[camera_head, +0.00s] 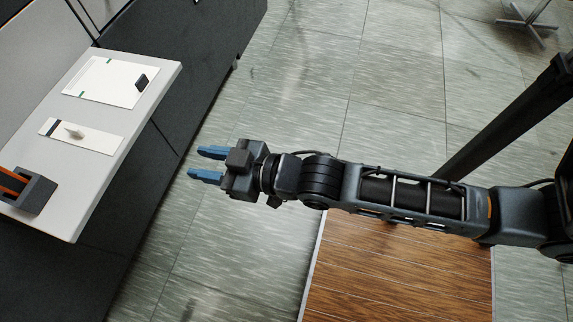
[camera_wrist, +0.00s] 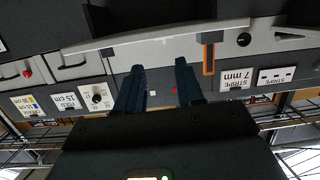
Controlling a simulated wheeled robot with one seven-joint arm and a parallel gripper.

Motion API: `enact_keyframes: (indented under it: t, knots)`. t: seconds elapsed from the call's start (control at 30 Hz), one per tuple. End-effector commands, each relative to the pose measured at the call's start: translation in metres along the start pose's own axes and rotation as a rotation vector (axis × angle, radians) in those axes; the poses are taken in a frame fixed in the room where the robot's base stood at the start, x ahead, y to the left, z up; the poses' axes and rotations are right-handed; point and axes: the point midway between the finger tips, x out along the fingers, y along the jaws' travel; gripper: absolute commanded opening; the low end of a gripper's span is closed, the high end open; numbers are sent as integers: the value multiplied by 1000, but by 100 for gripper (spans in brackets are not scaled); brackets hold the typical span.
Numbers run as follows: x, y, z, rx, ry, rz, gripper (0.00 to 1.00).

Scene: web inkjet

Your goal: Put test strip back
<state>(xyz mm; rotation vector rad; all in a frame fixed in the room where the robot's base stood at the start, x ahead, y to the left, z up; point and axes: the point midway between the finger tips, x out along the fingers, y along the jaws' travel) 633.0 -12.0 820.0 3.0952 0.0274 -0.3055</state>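A narrow white strip (camera_head: 98,142) with a dark left end lies on the light grey tabletop in the head view; it may be the test strip. A small pale knob-like piece (camera_head: 75,131) sits on it. A larger white sheet (camera_head: 100,85) with green marks lies farther back, with a small black block (camera_head: 141,81) at its right end. My gripper (camera_head: 197,163) has blue fingers, parted and empty, over the floor to the right of the table. The fingers also show in the wrist view (camera_wrist: 160,72), with nothing between them.
The grey table (camera_head: 150,92) has a dark front below it. A black and orange device (camera_head: 35,192) stands at its near left. The wrist view shows an upside-down panel with labels (camera_wrist: 237,78), a dial (camera_wrist: 96,97) and an orange bracket (camera_wrist: 208,58). Tiled floor is open behind my arm.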

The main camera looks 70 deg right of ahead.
Motion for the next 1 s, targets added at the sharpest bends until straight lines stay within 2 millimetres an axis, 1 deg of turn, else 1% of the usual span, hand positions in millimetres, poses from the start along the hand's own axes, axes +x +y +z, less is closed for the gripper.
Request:
enact_keyframes:
  t: [0.03,0.1,0.17,0.2,0.27,0.3,0.4,0.5,0.6,0.7,1.0]
  knots:
    - [-27,0,5,-1,-15,-1,37]
    - [-58,-1,5,-1,-24,-2,37]
    - [-84,-3,4,2,-32,-3,37]
    - [-100,-4,2,4,-37,-3,37]
    - [-125,-6,-3,7,-45,-3,37]
    - [-140,-6,-7,10,-49,-2,37]
    - [-174,-9,-19,17,-61,2,37]
    - [-199,-11,-31,25,-68,6,37]
    - [-214,-12,-41,30,-72,10,37]
    - [-222,-13,-46,33,-74,13,38]
    - [-224,-13,-48,33,-74,14,38]
